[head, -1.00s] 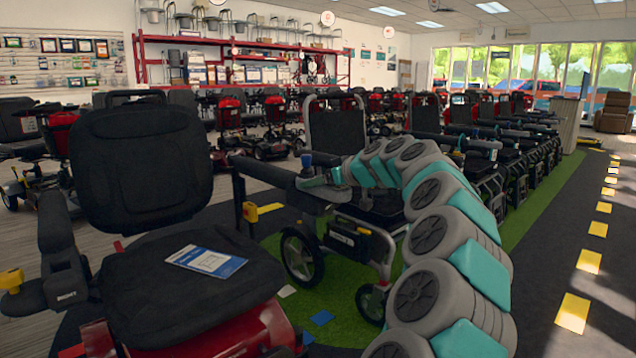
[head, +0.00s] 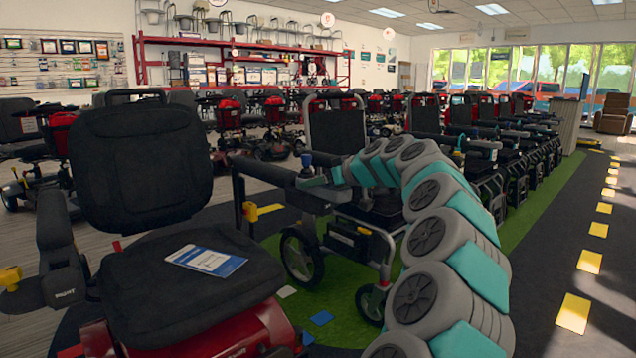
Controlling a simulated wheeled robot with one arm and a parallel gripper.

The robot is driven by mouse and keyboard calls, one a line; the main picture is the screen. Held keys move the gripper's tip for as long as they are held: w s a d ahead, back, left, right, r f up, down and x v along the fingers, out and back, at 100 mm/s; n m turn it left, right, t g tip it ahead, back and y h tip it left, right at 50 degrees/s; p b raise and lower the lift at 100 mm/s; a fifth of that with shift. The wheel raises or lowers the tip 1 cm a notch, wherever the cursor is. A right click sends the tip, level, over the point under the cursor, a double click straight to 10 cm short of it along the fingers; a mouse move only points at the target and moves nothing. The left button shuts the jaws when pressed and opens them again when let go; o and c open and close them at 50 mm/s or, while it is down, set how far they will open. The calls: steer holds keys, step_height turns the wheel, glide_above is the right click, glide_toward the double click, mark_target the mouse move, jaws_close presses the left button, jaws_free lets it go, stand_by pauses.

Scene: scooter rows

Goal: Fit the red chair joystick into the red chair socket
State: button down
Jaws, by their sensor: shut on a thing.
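The red chair (head: 215,335) fills the lower left, with a black backrest and seat and a red base. Its right armrest (head: 270,176) runs toward the picture's middle. A small joystick (head: 307,160) with a blue-grey knob stands upright at the front end of that armrest. My gripper (head: 316,181) is at the joystick's base, shut on it, with my arm curving in from the right. The fingers are small and partly merge with the joystick body. The socket is hidden or too small to make out, so I cannot tell whether the joystick is seated.
A blue-and-white booklet (head: 205,260) lies on the seat. A grey-framed wheelchair (head: 350,235) stands close behind my gripper. Several more chairs line the green strip to the right. The dark aisle (head: 545,270) with yellow marks is clear.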

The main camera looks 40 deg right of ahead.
mark_target(339, 186)
jaws_free()
steer(key=shift+v, duration=3.9)
